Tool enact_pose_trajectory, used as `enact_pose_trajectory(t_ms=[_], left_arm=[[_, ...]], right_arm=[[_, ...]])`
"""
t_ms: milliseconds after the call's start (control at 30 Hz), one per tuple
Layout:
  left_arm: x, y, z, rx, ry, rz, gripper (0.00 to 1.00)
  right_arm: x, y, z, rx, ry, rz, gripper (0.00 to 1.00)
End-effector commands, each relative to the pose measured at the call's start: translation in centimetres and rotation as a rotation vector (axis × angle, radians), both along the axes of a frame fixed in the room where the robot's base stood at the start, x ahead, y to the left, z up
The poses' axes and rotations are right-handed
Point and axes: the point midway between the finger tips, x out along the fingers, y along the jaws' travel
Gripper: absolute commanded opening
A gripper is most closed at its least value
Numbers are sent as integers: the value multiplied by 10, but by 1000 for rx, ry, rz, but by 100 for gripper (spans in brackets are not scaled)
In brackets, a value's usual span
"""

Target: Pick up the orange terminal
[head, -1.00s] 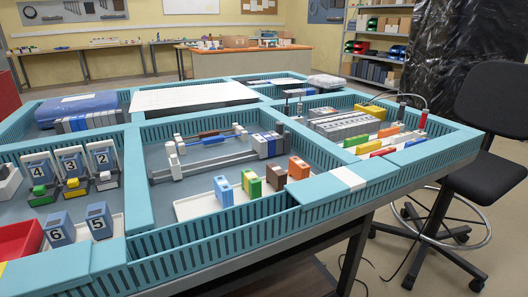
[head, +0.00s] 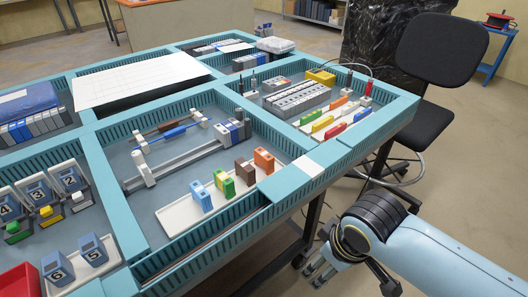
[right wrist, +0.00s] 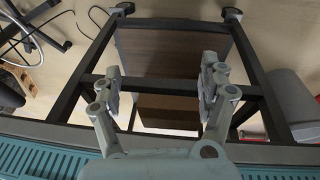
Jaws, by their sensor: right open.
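The orange terminal (head: 264,160) stands upright at the right end of a white tray (head: 176,220) in the middle compartment. A brown terminal (head: 244,172), a green one (head: 224,184) and a blue one (head: 201,196) stand in a row to its left. My right gripper (head: 318,270) is outside the table's front edge, to the right of and below the terminals, apart from them. In the right wrist view my right gripper (right wrist: 162,82) is open, with nothing between its fingers. My left gripper is not in view.
The turquoise slotted wall (head: 235,212) of the table stands between my right gripper and the terminals. A grey rail assembly (head: 190,157) lies behind the tray. A black chair (head: 425,85) stands to the right. Table legs and floor fill the right wrist view.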

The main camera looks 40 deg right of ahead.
Motion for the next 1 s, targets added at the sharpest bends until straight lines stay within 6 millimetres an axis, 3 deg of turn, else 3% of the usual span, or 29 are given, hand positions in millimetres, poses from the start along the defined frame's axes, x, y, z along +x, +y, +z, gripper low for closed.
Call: enact_pose_trajectory(t_ms=[33, 200, 233, 467, 800, 1000], left_arm=[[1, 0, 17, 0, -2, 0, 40], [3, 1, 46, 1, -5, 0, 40], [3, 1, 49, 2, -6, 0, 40], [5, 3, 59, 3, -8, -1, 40], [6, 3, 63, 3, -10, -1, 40], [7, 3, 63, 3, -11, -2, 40]], right_arm=[[9, 1, 38, -6, -12, 26, 77], [40, 4, 122, -48, 5, 209, 77], [46, 4, 131, -59, 15, 254, 77], [101, 0, 158, -116, 100, 606, 77], [217, -12, 190, -134, 231, 1296, 77], [244, -14, 202, -117, 250, 1502, 77]])
